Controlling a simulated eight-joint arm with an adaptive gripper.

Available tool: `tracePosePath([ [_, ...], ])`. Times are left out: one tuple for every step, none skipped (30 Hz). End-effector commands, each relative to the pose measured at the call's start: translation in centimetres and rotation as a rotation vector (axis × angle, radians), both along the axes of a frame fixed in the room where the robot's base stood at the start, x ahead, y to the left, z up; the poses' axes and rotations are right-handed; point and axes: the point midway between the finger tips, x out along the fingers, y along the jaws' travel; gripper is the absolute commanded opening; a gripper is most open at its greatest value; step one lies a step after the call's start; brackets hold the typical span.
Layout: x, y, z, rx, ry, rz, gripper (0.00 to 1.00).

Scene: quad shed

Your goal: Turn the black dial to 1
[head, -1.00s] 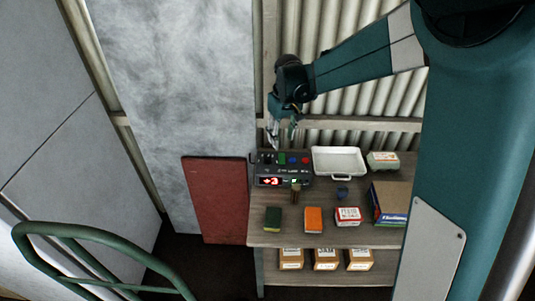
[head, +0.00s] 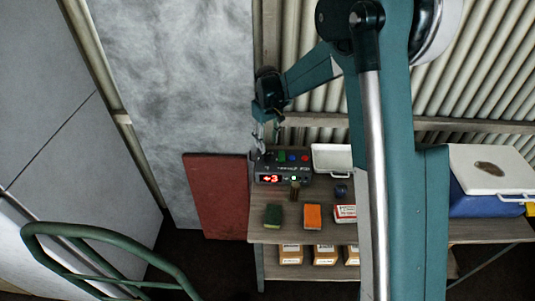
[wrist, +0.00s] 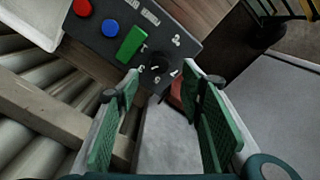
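A dark control box (head: 282,171) stands at the back left of the wooden bench, with a lit red display that appears to read 3 beside an arrow. In the wrist view, the black dial (wrist: 161,62) sits at the end of the panel, with white numbers around it. The number its pointer faces is too small to tell. My gripper (wrist: 160,77) is open and empty, its two green-padded fingers pointing at the dial end, one on each side. In the head view my gripper (head: 258,147) is over the box's left end and hides part of it.
Beside the dial are a green switch (wrist: 130,45), a blue button (wrist: 109,29) and a red button (wrist: 82,8). A green sponge (head: 273,215) and orange box (head: 312,217) lie in front. A corrugated wall rises behind.

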Motion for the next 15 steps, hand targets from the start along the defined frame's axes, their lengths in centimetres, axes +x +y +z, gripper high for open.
tracePosePath([
  [0.0,0.0,0.0,0.000,0.000,0.000,0.39],
  [0.0,0.0,0.0,0.000,0.000,0.000,0.39],
  [0.0,0.0,0.0,0.000,0.000,0.000,0.39],
  [0.0,0.0,0.0,0.000,0.000,0.000,0.39],
  [0.0,0.0,0.0,0.000,0.000,0.000,0.39],
  [0.0,0.0,-0.1,0.000,0.000,0.000,0.39],
  [0.0,0.0,-0.2,0.000,0.000,0.000,0.39],
  [0.0,0.0,-0.3,0.000,0.000,0.000,0.39],
  [0.0,0.0,-0.5,0.000,0.000,0.000,0.39],
  [0.0,0.0,-0.7,0.000,0.000,0.000,0.39],
  [0.0,0.0,-0.9,0.000,0.000,0.000,0.39],
  [0.0,0.0,-1.2,0.000,0.000,-0.001,0.39],
  [0.0,0.0,-1.4,0.000,0.000,-0.001,0.39],
  [0.0,0.0,-1.7,0.000,0.000,-0.001,0.39],
  [0.0,0.0,-2.1,0.000,0.000,-0.001,0.39],
])
